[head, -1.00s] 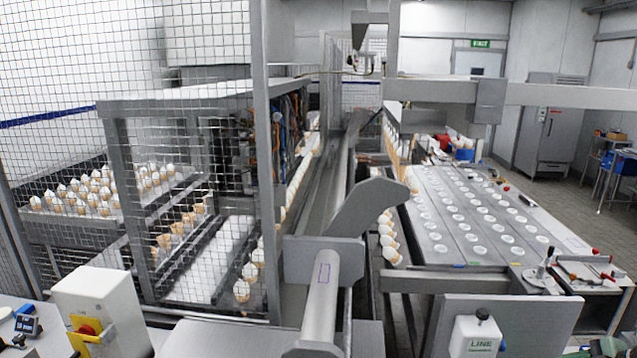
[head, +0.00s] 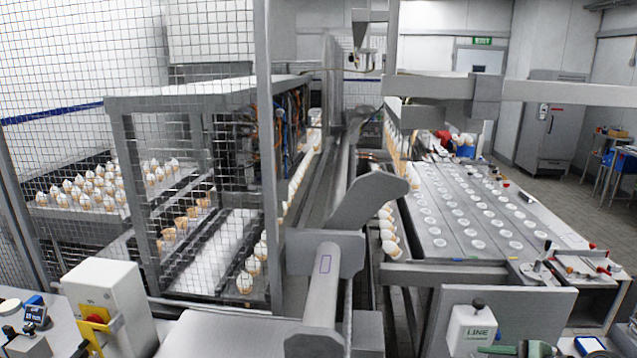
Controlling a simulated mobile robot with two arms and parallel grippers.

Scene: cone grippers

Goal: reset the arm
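Neither of my grippers shows in the head view, and I cannot make out either of my arms. Rows of white-topped cones (head: 90,187) stand behind the wire mesh at the left. More cones (head: 388,238) line the edge of the channel right of centre. A flat grey table (head: 458,232) at the right carries rows of round white discs.
A grey machine arm and roller (head: 322,285) fill the near centre. A mesh guard (head: 50,70) stands at the left. A white control box (head: 105,300) is at lower left, a white box marked LINE (head: 470,328) at lower right. Open floor (head: 555,205) lies at the right.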

